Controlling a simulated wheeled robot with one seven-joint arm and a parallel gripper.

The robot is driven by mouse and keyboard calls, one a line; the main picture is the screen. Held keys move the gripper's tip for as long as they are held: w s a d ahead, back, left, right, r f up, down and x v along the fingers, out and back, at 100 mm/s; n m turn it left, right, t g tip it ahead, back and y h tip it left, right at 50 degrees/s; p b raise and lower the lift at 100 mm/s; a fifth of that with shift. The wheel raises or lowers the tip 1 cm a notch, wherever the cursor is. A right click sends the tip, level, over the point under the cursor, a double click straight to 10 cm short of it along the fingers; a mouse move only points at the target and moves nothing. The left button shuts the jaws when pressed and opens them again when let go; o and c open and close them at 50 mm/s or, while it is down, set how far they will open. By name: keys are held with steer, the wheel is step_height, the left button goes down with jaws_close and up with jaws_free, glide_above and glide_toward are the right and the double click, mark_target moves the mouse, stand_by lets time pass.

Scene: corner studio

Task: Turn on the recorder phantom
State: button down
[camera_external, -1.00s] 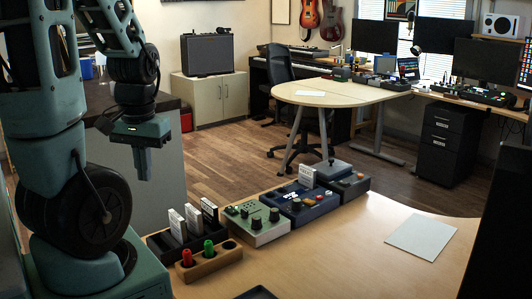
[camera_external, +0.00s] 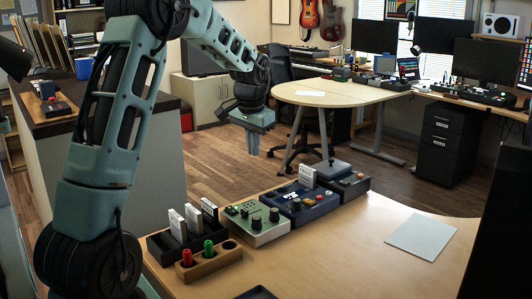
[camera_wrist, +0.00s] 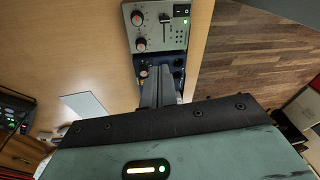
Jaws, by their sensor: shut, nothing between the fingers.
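A grey-green box (camera_external: 257,222) with several knobs stands on the near table. In the wrist view this box (camera_wrist: 143,33) shows red-marked knobs, a slider, a dark switch panel (camera_wrist: 181,11) and a lit green light. A dark blue box (camera_external: 302,205) with a white card and small buttons stands directly to its right. Its top (camera_wrist: 178,68) is partly hidden by my fingers in the wrist view. I cannot tell which box is the recorder, nor read any phantom label. My gripper (camera_external: 253,153) is shut and empty, pointing down, raised behind the row of boxes.
At the left stand a black rack of white cards (camera_external: 172,240) and a wooden holder (camera_external: 215,262) with red and green pieces. White paper (camera_external: 422,237) lies on the right; the tabletop around it is clear.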

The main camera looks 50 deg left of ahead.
steer(key=m+t+h+b, duration=0.2)
steer(key=b, duration=0.2)
glide_above(312, 202)
steer(key=s+a, duration=0.1)
steer(key=s, duration=0.2)
step_height(312, 202, down, 5)
steer(key=shift+s+a+r, duration=0.1)
steer(key=shift+s+r, duration=0.05)
steer(key=shift+r, duration=0.05)
steer(key=x, duration=0.8)
steer(key=s+b+x, duration=0.1)
steer(key=x, duration=0.3)
steer(key=shift+w+f, duration=0.15)
steer(key=shift+f, duration=0.9)
steer(key=shift+d, duration=0.25)
steer(key=shift+d+f+y, duration=0.15)
steer(key=shift+f+y, duration=0.1)
steer(key=shift+y, duration=0.05)
steer(key=shift+a, duration=0.2)
